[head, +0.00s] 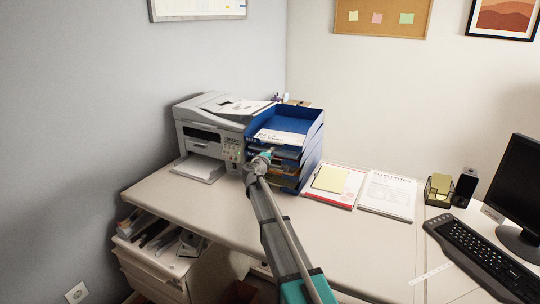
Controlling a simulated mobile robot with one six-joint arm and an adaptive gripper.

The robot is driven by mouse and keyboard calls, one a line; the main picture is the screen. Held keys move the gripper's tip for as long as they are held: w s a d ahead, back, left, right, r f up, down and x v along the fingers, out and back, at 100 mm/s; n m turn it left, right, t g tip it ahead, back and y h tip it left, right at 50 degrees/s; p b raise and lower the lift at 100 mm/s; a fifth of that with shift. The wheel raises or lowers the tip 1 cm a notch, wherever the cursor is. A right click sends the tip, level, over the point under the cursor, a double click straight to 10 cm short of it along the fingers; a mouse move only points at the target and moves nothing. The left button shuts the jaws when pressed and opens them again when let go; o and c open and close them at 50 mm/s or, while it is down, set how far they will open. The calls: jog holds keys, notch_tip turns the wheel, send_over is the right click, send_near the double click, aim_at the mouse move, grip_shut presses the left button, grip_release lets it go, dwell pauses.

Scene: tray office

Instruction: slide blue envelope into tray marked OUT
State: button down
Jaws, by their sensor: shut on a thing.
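A stack of blue letter trays (312,137) stands on the desk right of the printer, with several tiers and papers in them. I cannot read which tier is marked OUT. My gripper (265,156) is in front of the stack's open front, at about the middle tiers. It is shut on the blue envelope, which is mostly hidden by the gripper and hard to tell from the blue trays behind. I cannot tell whether the envelope touches or enters a tier.
A grey printer (205,128) stands close at the left of the trays. A clipboard with a yellow pad (330,179) and papers (388,194) lie to the right. Farther right are a keyboard (485,252) and a monitor (520,190). The desk's front middle (370,245) is clear.

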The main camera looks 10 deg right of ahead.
dwell(0.3)
jog(key=c, duration=0.7)
grip_release()
jog(key=shift+o, duration=0.2)
jog(key=v, duration=1.1)
jog(key=shift+s+a, duration=0.2)
jog(key=shift+s, duration=0.15)
